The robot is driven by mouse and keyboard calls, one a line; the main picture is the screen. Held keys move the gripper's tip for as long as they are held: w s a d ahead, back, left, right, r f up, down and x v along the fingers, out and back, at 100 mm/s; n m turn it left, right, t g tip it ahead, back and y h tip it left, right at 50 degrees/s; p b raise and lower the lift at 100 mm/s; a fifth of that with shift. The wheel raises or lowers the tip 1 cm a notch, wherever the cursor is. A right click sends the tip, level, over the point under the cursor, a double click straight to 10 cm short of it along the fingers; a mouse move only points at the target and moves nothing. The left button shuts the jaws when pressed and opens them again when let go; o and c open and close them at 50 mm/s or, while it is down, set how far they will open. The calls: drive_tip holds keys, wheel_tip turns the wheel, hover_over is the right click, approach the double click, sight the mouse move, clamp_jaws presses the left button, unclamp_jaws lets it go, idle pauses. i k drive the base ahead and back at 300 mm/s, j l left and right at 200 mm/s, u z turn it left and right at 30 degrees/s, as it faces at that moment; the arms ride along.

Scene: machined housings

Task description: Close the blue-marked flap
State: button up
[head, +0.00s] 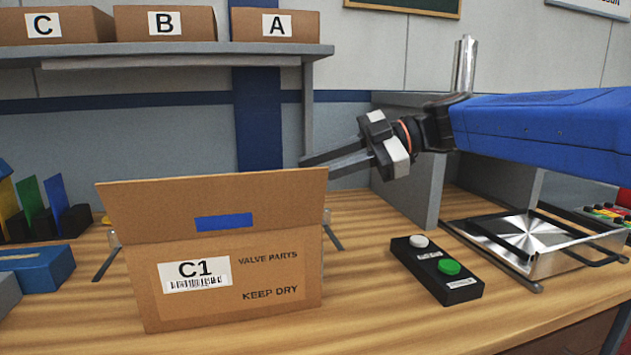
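The cardboard box (225,285) labelled C1 stands on the bench at the front left. Its front flap (150,207) carries a blue mark (224,222) and stands raised, tilted outward toward the camera. The box's inside and any other flaps are hidden behind it. My gripper (316,165) reaches in from the right, its fingers pointing left at the flap's upper right corner. The finger ends are partly hidden behind the flap, so I cannot tell whether they touch it or how far apart they are. I see nothing held.
A black button box (437,283) with white and green buttons sits right of the carton. A metal tray-like fixture (550,262) is farther right, beside a grey partition (410,190). Blue bins (40,268) stand at left. A shelf (170,52) with boxes hangs behind.

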sight(147, 210)
drive_tip(key=k+l, duration=0.75)
drive_tip(key=l, duration=0.15)
